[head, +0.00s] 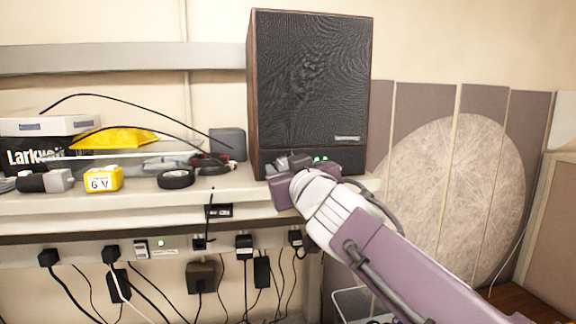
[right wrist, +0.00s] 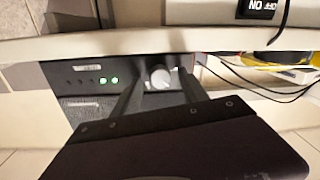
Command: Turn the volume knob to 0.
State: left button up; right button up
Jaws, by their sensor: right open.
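A tall dark speaker (head: 310,75) with a wooden side and black grille stands on the shelf. Its lower front panel also shows in the right wrist view (right wrist: 85,76), with two lit green lights. The volume knob (right wrist: 160,77) is a small pale grey round knob on this panel. In the head view my gripper hides it. My right gripper (right wrist: 158,92) is open, its two dark fingers on either side of the knob. I cannot tell whether they touch it. No scale or pointer setting is readable. My left gripper is out of view.
The shelf (head: 120,205) holds a yellow 6 V block (head: 103,179), a black tape roll (head: 176,178), boxes and loose cables left of the speaker. Several plugs and cords hang below the shelf edge. A large round pale disc (head: 455,200) leans at the right.

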jog(key=shift+w+f, duration=0.1)
jog(key=shift+w, duration=0.05)
jog(key=c, duration=0.4)
jog(key=shift+w+a, duration=0.1)
grip_shut()
jog(key=shift+n, duration=0.3)
jog(key=n, duration=0.5)
jog(key=shift+p, duration=0.4)
jog(key=n, duration=0.5)
jog(key=shift+n+h+p, duration=0.3)
jog(key=shift+n, duration=0.1)
